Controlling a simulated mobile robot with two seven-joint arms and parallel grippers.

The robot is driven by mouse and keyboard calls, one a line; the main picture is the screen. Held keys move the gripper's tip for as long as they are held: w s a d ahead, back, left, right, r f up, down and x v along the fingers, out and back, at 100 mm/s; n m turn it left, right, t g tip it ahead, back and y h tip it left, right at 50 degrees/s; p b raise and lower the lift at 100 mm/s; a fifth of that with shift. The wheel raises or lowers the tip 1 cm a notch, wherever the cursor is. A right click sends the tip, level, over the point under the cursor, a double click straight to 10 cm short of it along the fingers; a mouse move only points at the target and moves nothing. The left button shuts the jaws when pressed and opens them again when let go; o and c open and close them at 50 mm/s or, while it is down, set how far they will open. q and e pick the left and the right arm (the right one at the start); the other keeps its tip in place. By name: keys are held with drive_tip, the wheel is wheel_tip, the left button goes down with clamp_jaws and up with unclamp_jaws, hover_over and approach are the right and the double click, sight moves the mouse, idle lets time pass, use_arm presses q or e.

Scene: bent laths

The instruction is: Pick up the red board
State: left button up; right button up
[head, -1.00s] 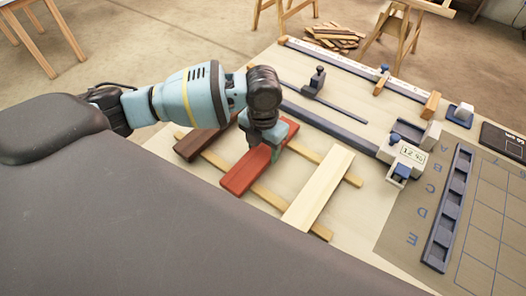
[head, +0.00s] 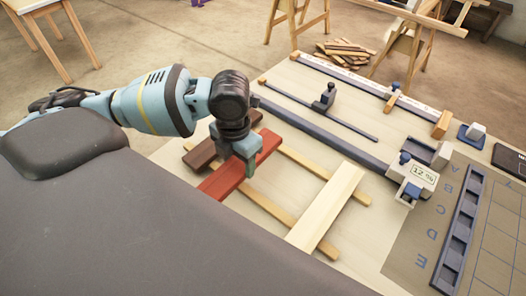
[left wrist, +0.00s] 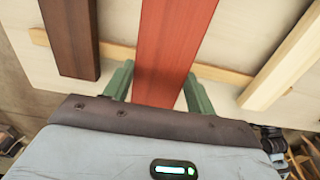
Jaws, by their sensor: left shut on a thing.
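The red board (head: 216,183) is a long flat lath, and it runs up the middle of the left wrist view (left wrist: 166,50). My left gripper (head: 243,168) is shut on it from above, with one green finger against each long side in the left wrist view (left wrist: 158,92). The board appears raised above the two wooden support strips, overlapping part of the dark brown board (head: 200,155) in the head view. Part of the red board is hidden behind my gripper. My right gripper is not in view.
A pale board (head: 326,208) lies on the support strips (head: 290,157) to the right. A blue-grey rail gauge with a display (head: 424,176) stands beyond it. A slotted dark rack (head: 459,232) lies at the right on a lettered mat (head: 415,245). Scrap wood (head: 345,52) lies on the floor.

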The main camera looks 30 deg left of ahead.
sight(220, 184)
use_arm(q)
drive_tip(key=s+a, duration=0.4)
drive_tip(key=s, duration=0.2)
drive_tip(key=shift+a+r, duration=0.3)
drive_tip(key=shift+r, duration=0.1)
